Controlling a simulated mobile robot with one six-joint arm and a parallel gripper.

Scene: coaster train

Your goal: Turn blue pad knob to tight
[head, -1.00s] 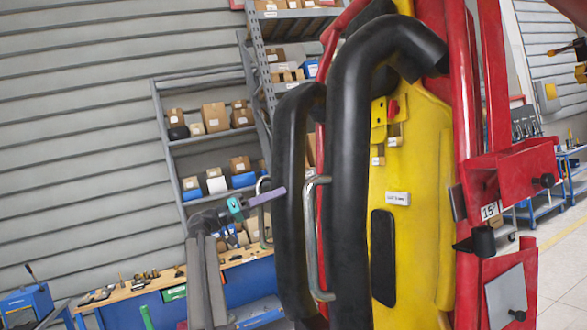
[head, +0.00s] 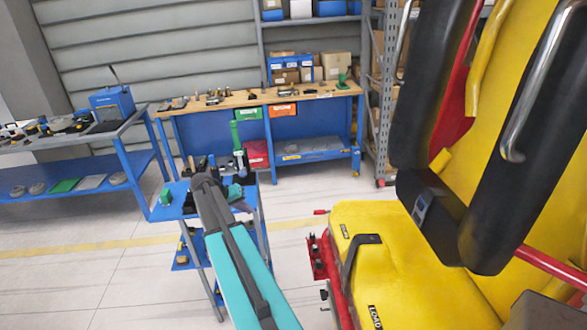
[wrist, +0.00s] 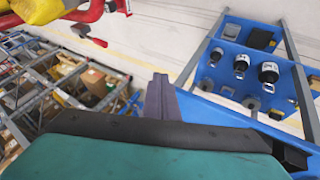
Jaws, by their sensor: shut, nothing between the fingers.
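No blue pad knob can be made out for certain in either current view. My gripper (wrist: 163,95) shows in the wrist view as grey-purple fingers pressed together, shut and empty. In the head view my arm reaches away over a small blue cart (head: 172,214), and its end is not clear there. The coaster car's yellow seat (head: 385,240) and black padded restraints (head: 520,150) stand at the right, apart from my arm. A black buckle piece (head: 428,205) lies between the pads.
A blue workbench (head: 215,137) with a wooden top stands at the back, and a blue table (head: 85,175) at the left. In the wrist view, black-and-white cylindrical items (wrist: 268,74) stand on a blue surface (wrist: 225,82). Pale floor (head: 70,290) is open at front left.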

